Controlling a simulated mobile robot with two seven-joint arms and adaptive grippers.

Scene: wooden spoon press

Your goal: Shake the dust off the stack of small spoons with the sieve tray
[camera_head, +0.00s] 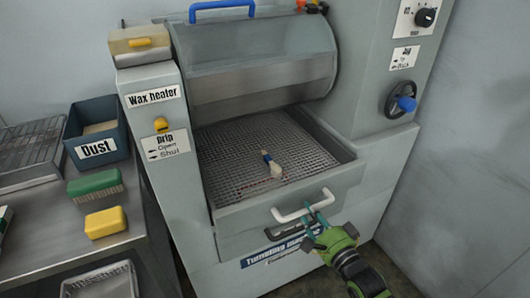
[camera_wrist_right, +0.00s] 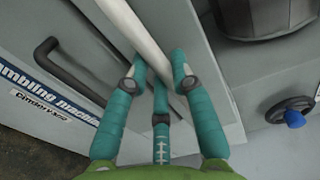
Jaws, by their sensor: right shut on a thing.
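The sieve tray (camera_head: 232,150) is a dark mesh in a grey frame, out in front of the tumbling machine's open drum. A small bundle (camera_head: 273,166), pale with a dark blue part, lies on the mesh; it looks like the stack of small spoons. The tray's white handle (camera_head: 289,217) is on its front panel. My right gripper (camera_head: 318,217) is shut on the right end of this handle. In the right wrist view, its teal fingers (camera_wrist_right: 160,85) close around the white bar (camera_wrist_right: 142,32). My left gripper is not in view.
A metal table on the left holds a dark blue "Dust" bin (camera_head: 98,148), a green brush (camera_head: 95,184) and a yellow block (camera_head: 106,222). A dark handle (camera_head: 292,229) sits below the tray. A blue-knobbed handwheel (camera_head: 402,101) is at the right.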

